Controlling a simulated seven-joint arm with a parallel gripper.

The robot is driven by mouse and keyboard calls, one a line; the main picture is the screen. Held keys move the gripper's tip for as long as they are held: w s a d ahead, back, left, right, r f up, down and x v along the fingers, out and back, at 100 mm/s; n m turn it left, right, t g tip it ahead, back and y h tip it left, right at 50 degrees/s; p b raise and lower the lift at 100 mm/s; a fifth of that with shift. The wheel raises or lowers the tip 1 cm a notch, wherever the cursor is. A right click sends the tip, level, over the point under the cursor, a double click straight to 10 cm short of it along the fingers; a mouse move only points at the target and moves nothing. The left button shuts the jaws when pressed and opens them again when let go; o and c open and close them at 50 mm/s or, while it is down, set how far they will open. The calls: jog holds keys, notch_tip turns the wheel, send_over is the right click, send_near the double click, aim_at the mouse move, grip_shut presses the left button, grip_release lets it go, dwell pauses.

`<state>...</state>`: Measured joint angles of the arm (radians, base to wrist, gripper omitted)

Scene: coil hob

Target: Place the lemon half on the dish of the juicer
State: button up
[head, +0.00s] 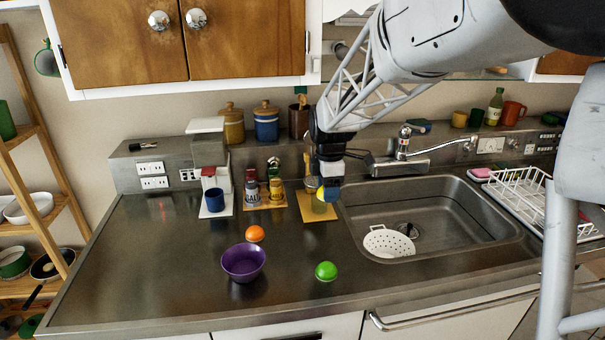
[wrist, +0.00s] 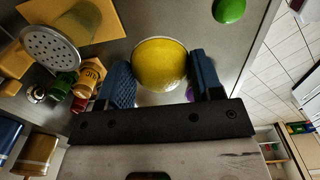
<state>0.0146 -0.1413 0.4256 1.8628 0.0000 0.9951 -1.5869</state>
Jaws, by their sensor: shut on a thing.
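My gripper (wrist: 162,80) is shut on the yellow lemon half (wrist: 160,63), with one blue finger on each side of it. In the head view my gripper (head: 328,193) is over the back counter, near the orange-yellow board (head: 317,212) left of the sink. The lemon half is mostly hidden there. In the wrist view a round, perforated metal dish (wrist: 50,47), seemingly the juicer's, stands by that board, left of the lemon half and apart from it. A yellow-green cylinder (wrist: 80,22) is beside it. The gripper hides much of this area in the head view.
Small jars (head: 274,189) and a white machine with a blue cup (head: 213,201) stand left of the board. A purple bowl (head: 243,262), orange half (head: 255,233) and green half (head: 326,271) are nearer the front. The sink (head: 440,215) lies right. The left counter is clear.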

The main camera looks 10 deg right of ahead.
jog(key=shift+w+d+r, duration=0.1)
jog(key=shift+w+d, duration=0.1)
jog(key=shift+w, duration=0.05)
send_over(316, 180)
jog(key=shift+f, duration=0.75)
dwell(0.4)
jog(key=shift+s, duration=0.1)
jog(key=shift+f, duration=1.75)
jog(key=shift+f, duration=0.1)
jog(key=o, duration=0.9)
